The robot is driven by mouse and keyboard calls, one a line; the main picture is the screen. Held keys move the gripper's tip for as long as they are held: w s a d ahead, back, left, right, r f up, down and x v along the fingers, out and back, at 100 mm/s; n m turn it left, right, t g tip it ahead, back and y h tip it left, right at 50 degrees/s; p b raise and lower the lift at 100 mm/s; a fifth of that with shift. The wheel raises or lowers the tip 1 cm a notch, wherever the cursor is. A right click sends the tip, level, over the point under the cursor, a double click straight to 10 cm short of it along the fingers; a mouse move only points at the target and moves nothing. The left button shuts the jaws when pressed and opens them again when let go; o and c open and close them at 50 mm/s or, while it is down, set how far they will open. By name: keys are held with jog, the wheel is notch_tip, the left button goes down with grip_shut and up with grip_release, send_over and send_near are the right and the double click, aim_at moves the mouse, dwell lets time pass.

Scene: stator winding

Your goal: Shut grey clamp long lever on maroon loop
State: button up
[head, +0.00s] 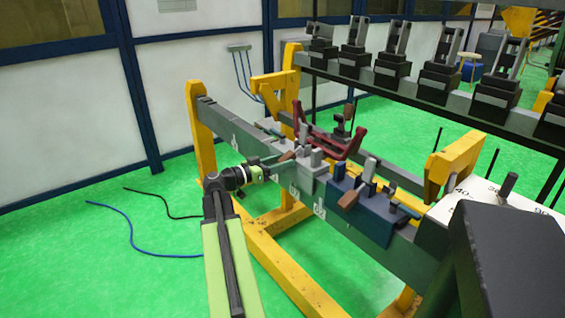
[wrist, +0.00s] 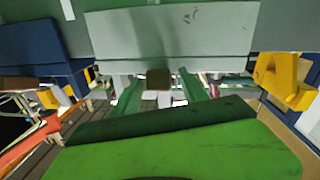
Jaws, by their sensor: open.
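The grey clamp (head: 311,169) sits on the grey rail in the middle of the head view, its brown-ended long lever (head: 287,156) sticking out toward my gripper (head: 276,161). The maroon loop (head: 338,144) lies just behind the clamp; whether the clamp touches it I cannot tell. In the wrist view, the pale grey clamp body (wrist: 175,35) fills the top. The brown square end of a lever (wrist: 158,78) shows between the two green fingers of my gripper (wrist: 160,95). The fingers are apart, with no clear contact on the lever.
A blue clamp block (head: 362,214) with its own brown-ended lever stands right of the grey clamp. Yellow stand posts (head: 203,130) carry the rail. A row of black clamps (head: 440,75) stands behind. A numbered white board (head: 490,205) is at right. Green floor is open at left.

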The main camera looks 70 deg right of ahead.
jog(key=shift+s+d, duration=0.15)
jog(key=shift+d, duration=0.05)
jog(key=shift+c, duration=0.2)
grip_shut()
dwell(1.2)
